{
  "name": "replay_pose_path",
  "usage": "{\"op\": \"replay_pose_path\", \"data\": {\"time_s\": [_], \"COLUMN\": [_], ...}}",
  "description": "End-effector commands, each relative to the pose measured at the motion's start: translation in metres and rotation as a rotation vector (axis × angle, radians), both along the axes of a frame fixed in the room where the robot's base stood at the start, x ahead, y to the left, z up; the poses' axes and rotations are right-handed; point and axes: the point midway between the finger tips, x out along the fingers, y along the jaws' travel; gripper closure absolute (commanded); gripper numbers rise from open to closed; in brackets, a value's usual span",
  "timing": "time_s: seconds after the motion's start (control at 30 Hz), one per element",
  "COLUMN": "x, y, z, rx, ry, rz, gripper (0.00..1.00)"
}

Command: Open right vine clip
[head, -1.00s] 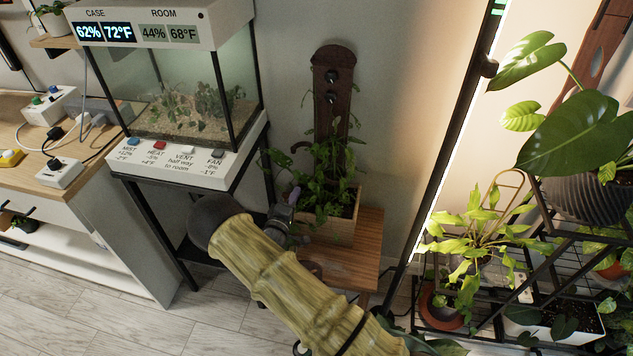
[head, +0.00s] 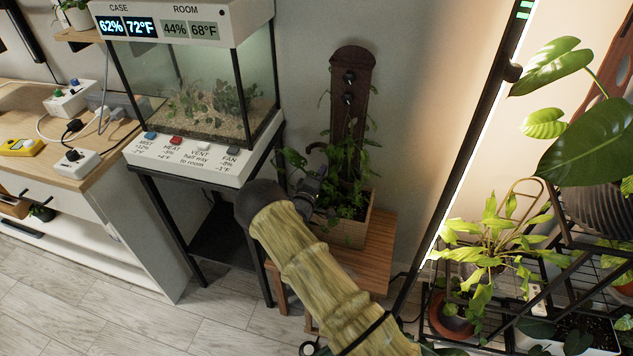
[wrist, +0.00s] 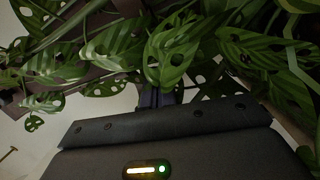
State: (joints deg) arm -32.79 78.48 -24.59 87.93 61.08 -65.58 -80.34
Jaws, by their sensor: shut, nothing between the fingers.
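A vine plant (head: 346,160) with holed leaves grows from a wooden planter box (head: 345,232) in front of a dark upright board (head: 351,120). Two small dark round fittings (head: 349,78) sit one above the other on the board's upper part. I cannot pick out the right vine clip in either view. My gripper (head: 318,178) is at the left side of the foliage, partly hidden by my arm. In the wrist view its shut fingers (wrist: 154,97) point into the leaves (wrist: 165,55), which hide what lies behind. Nothing shows held.
The planter stands on a small wooden table (head: 375,258). A glass terrarium case (head: 200,90) on a black stand is close on the left. A black-framed light bar (head: 470,150) and a plant rack (head: 585,265) are on the right.

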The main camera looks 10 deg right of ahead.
Motion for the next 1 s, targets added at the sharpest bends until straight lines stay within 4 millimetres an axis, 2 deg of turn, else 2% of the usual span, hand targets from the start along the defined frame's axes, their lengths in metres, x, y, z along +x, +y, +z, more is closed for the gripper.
{"op": "replay_pose_path", "data": {"time_s": [0.1, 0.33, 0.77, 1.0], "x": [-0.013, -0.029, -0.031, -0.034], "y": [-0.010, -0.023, -0.024, -0.018], "z": [-0.003, -0.007, -0.008, -0.007], "rx": [-0.003, -0.002, 0.000, 0.000], "ry": [0.005, 0.003, 0.002, 0.003], "rz": [-0.003, -0.003, 0.000, 0.030], "gripper": [1.00, 1.00, 1.00, 1.00]}}
